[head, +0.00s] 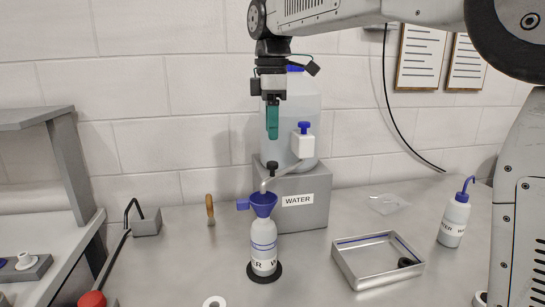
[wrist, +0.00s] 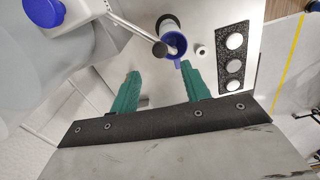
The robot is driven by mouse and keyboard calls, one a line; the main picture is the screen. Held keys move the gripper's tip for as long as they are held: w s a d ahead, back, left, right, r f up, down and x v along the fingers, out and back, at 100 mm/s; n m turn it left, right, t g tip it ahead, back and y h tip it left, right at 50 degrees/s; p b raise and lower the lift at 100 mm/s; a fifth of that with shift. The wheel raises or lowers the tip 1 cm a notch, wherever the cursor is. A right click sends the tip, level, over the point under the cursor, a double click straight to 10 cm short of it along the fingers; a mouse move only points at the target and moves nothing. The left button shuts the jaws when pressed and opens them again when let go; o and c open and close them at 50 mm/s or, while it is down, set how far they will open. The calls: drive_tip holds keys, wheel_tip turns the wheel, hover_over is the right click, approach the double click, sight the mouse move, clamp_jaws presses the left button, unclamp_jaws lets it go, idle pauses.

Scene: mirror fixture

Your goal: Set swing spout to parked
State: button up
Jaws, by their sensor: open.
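The swing spout (head: 268,181) is a thin grey metal tube with a black knob near the water container (head: 305,105). In the head view its tip is at the blue funnel (head: 263,201) in a white bottle (head: 263,238). In the wrist view the spout (wrist: 130,32) runs down to the right, and its dark end overlaps the rim of the funnel (wrist: 174,45). My gripper (head: 272,132) points down, above the spout and apart from it. In the wrist view its green fingers (wrist: 162,82) are spread, with nothing between them.
The container stands on a grey box (head: 308,215) labelled WATER, against the wall. A metal tray (head: 345,265) and a wash bottle (head: 454,222) stand to the right. A wooden-handled tool (head: 210,208) and a shelf unit (head: 35,165) are to the left.

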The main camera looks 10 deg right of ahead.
sight(272, 162)
drive_tip(key=shift+f, duration=3.9)
clamp_jaws()
